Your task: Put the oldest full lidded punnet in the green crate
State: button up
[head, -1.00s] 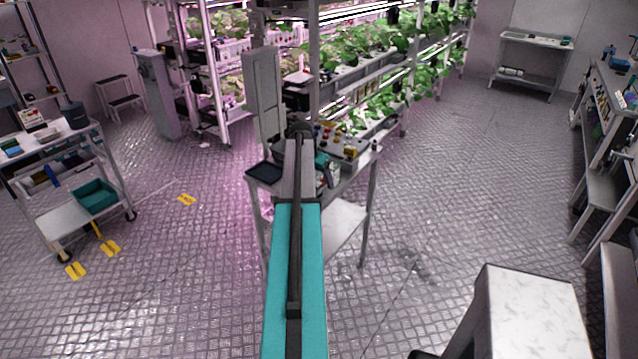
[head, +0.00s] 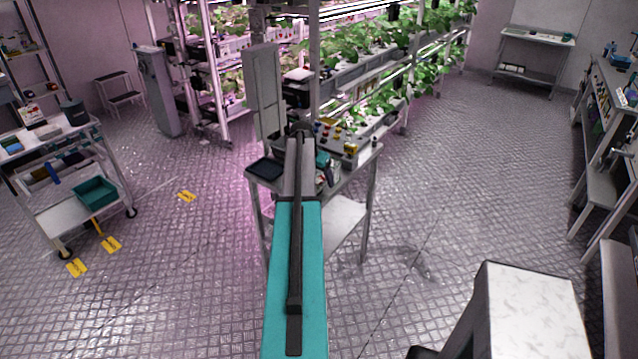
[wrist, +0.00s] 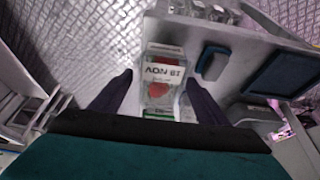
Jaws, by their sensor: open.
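A clear punnet (wrist: 158,92) with red berries lies in the middle of the wrist view, on a pale work table (wrist: 228,90). A white label on it carries dark print that reads upside down, seemingly "18 NOV". My gripper (wrist: 160,77) is open, with one dark finger on each side of the punnet. I cannot tell whether the fingers touch it. In the head view my arm hides the punnet and the gripper. A teal-green crate (head: 95,193) sits on the lower shelf of a cart at the left.
In the wrist view a blue-and-grey item (wrist: 213,62) and a dark blue tray (wrist: 285,80) lie right of the punnet. Plant racks (head: 350,75) stand behind the table. Yellow floor markers (head: 111,245) lie by the cart. Open floor lies between cart and table.

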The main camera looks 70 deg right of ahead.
aim_at(321, 174)
jog(key=shift+f, duration=0.25)
dwell(0.4)
jog(key=c, duration=1.3)
jog(key=shift+r, duration=0.2)
jog(key=shift+r, duration=0.2)
jog(key=shift+r+b, duration=1)
jog(key=shift+r, duration=0.4)
jog(key=w+a+r+b, duration=0.1)
jog(key=w+a+b, duration=0.1)
jog(key=a, duration=0.5)
jog(key=w+a+r+b, duration=0.1)
jog(key=w+a+b, duration=0.1)
jog(key=a, duration=0.6)
jog(key=shift+a+b, duration=0.25)
jog(key=shift+b, duration=0.3)
